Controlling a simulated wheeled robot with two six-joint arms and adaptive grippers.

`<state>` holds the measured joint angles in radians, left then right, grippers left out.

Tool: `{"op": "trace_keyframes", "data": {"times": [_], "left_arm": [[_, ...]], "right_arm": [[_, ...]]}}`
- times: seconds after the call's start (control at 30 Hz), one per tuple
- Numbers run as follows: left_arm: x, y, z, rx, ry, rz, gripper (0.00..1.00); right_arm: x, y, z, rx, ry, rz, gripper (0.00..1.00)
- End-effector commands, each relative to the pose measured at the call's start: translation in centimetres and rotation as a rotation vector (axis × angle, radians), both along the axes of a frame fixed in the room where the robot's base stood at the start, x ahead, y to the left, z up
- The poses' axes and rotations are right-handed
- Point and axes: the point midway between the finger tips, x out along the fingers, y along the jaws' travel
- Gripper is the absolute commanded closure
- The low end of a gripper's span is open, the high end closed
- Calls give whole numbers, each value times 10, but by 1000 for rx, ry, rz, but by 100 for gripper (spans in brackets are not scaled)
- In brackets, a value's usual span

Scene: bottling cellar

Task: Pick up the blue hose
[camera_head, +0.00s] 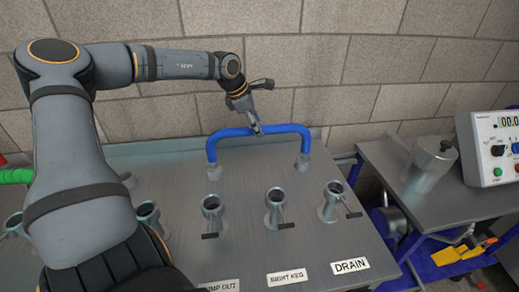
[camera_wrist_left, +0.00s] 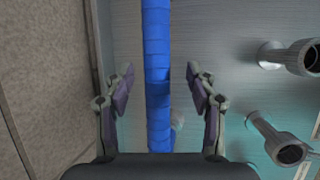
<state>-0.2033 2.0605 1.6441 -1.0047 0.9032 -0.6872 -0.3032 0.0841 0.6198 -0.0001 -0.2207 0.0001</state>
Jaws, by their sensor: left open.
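The blue hose (camera_head: 228,134) forms an arch between two metal fittings at the back of the steel table. In the left wrist view the hose (camera_wrist_left: 157,30) runs straight up the picture. My left gripper (camera_head: 257,127) is at the top of the arch, coming down from above. In the wrist view its two fingers (camera_wrist_left: 160,82) are open, one on each side of the hose, with gaps between. Whether the hose lies at fingertip depth is hard to tell. My right gripper is not in view.
The steel table (camera_head: 185,180) carries several open pipe ports, including one by the DRAIN label (camera_head: 350,265). A green hose (camera_head: 16,177) is at the left edge. A brick wall (camera_head: 360,70) stands close behind. A metal pot (camera_head: 430,163) and control box (camera_head: 492,148) are right.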

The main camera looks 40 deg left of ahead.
Motion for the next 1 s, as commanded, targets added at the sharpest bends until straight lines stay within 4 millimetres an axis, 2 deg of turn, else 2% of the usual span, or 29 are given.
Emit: {"op": "trace_keyframes", "data": {"times": [0.23, 0.53, 0.93, 1.0], "left_arm": [[17, -1, -30, 2, 5, -1, 43], [20, -2, -34, 2, 0, 0, 44], [20, -2, -35, 1, 1, -1, 99], [20, -2, -33, 2, -3, 0, 100]], "right_arm": [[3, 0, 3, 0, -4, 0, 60], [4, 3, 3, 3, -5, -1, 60], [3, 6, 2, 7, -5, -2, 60], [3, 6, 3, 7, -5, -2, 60]]}}
